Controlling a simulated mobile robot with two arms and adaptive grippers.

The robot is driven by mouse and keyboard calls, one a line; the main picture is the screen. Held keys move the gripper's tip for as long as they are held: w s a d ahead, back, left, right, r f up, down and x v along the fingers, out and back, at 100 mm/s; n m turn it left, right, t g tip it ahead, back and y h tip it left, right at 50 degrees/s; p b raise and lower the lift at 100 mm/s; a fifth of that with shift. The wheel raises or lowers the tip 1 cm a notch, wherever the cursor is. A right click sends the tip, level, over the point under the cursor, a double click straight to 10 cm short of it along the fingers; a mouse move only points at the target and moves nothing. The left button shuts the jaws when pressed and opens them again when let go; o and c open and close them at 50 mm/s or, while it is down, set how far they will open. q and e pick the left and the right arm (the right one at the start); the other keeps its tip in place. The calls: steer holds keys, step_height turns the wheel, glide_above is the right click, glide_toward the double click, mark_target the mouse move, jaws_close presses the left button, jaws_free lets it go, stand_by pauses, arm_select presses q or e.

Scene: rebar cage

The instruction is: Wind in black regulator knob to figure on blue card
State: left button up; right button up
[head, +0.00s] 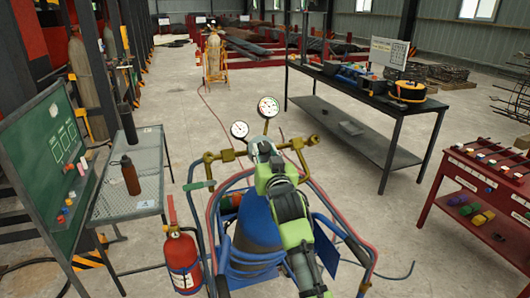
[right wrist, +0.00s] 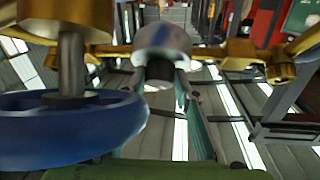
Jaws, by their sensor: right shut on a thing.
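A dark blue flat panel (head: 326,256), possibly the blue card, is right of the blue cylinder (head: 256,225). No figure on it is readable. My left gripper is not in view.
Brass fittings (head: 221,155) flank the regulator, and a blue handwheel (right wrist: 65,130) is close by in the wrist view. Red and blue hoses loop around the cart. A fire extinguisher (head: 182,262) is left of it; a black table (head: 350,95) stands behind, right.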

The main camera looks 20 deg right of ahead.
steer(key=shift+a+m+h, duration=0.1)
steer(key=shift+m+h, duration=0.4)
steer(key=shift+m, duration=0.2)
steer(key=o, duration=1.1)
step_height(320, 180, up, 10)
